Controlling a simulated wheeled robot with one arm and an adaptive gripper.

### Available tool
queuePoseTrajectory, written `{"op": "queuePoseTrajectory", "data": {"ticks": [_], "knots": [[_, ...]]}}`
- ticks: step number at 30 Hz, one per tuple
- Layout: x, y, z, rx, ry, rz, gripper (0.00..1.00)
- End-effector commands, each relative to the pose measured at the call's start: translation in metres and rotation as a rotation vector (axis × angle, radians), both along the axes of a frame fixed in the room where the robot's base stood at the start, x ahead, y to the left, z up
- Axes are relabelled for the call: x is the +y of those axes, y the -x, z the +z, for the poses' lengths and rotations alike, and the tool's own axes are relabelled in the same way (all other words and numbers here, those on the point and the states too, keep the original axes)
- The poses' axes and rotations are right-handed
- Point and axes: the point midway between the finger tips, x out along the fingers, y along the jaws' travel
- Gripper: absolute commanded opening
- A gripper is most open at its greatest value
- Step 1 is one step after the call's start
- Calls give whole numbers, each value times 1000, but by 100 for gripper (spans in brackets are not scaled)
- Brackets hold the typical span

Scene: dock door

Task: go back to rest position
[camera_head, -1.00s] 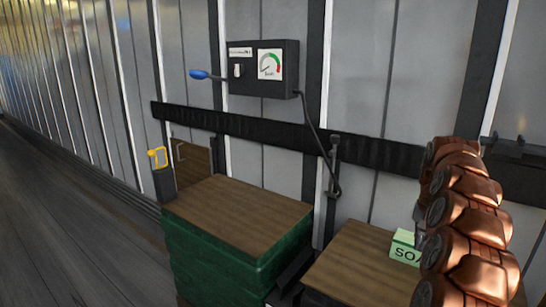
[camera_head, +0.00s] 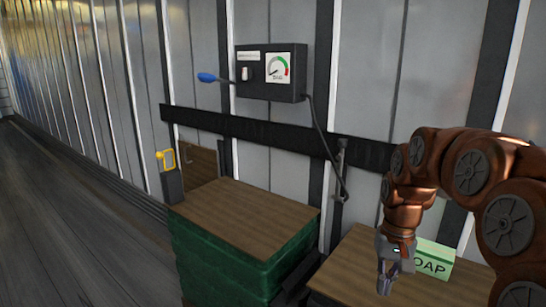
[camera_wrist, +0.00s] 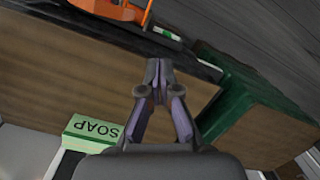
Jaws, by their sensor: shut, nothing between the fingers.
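My gripper (camera_head: 386,282) is shut and empty, pointing down above the wooden-topped surface at the lower right, in front of the soap box. In the wrist view my gripper (camera_wrist: 157,65) shows with its fingertips together and nothing between them. My copper-coloured arm is bent over from the right edge. A pale green box marked SOAP (camera_head: 434,262) stands on that wooden top, partly hidden by my gripper and arm. The soap box also shows at the lower left of the wrist view (camera_wrist: 92,133), apart from the fingers.
A green crate stack (camera_head: 215,262) with a wooden top stands left of the soap surface. A control box (camera_head: 270,72) with a gauge and a blue-knobbed lever (camera_head: 208,78) is on the wall. A yellow handle (camera_head: 166,159) is at left. The floor (camera_head: 75,220) at left is clear.

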Motion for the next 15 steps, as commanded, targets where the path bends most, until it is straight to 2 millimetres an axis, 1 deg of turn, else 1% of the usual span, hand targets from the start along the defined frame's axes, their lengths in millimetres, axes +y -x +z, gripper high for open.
{"op": "queuePoseTrajectory", "data": {"ticks": [1, 5, 6, 8, 9, 11, 15], "knots": [[7, 15, 0, 5, 2, 20, 0], [24, 52, -2, 22, 4, 67, 0], [28, 65, -4, 30, 7, 80, 0], [34, 83, -6, 37, 10, 97, 0], [37, 96, -9, 47, 11, 108, 0], [42, 115, -12, 54, 13, 123, 0], [50, 159, -22, 76, 23, 154, 0]]}}
